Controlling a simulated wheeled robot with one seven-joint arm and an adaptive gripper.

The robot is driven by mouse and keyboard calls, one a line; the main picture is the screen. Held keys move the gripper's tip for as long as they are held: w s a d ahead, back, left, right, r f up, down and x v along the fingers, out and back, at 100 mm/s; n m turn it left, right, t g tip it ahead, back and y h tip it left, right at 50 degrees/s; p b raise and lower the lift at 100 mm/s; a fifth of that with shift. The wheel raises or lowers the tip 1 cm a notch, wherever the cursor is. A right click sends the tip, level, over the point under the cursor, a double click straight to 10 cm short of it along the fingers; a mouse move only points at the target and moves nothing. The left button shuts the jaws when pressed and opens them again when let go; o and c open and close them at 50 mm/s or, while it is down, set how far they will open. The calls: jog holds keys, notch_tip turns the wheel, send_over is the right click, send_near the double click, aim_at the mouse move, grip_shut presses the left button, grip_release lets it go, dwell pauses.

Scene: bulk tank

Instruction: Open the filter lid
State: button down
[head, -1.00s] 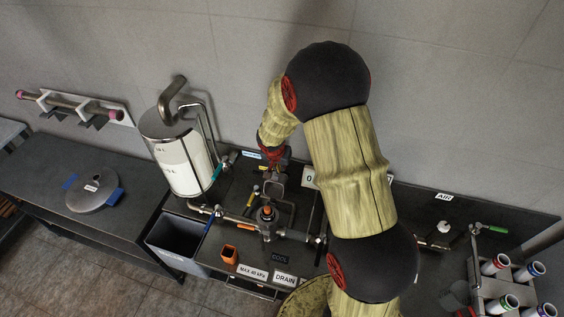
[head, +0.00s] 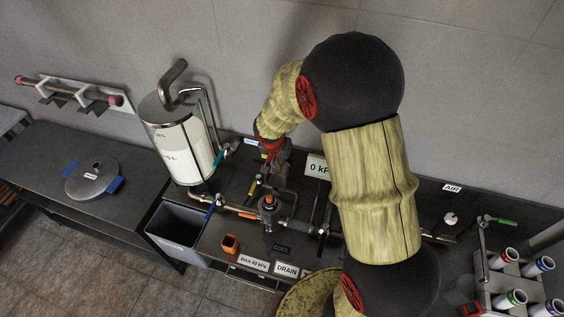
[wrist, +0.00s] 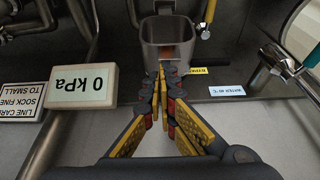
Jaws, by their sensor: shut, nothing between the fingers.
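My gripper (wrist: 165,85) has its yellow and black fingers closed together and empty. In the wrist view the fingertips point at a grey metal square-sided housing (wrist: 166,50), just in front of its near wall. I cannot tell whether they touch it. An orange patch shows on the housing. Which part is the filter lid is not clear. In the head view my gripper (head: 268,168) is low over the pipework, behind an orange-topped fitting (head: 268,202), partly hidden by the wrist.
A 0 kPa display (wrist: 83,87) stands left of the housing in the wrist view. A steel pipe fitting (wrist: 275,65) is on the right. In the head view a white tank (head: 185,150) and a round steel disc (head: 92,181) with blue grips are on the left.

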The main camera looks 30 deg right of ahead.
jog(key=shift+s+a, duration=0.15)
jog(key=shift+s, duration=0.1)
jog(key=shift+r, duration=0.1)
jog(key=shift+r, duration=0.2)
jog(key=v, duration=1.1)
jog(key=shift+r, duration=0.2)
jog(key=shift+a, duration=0.1)
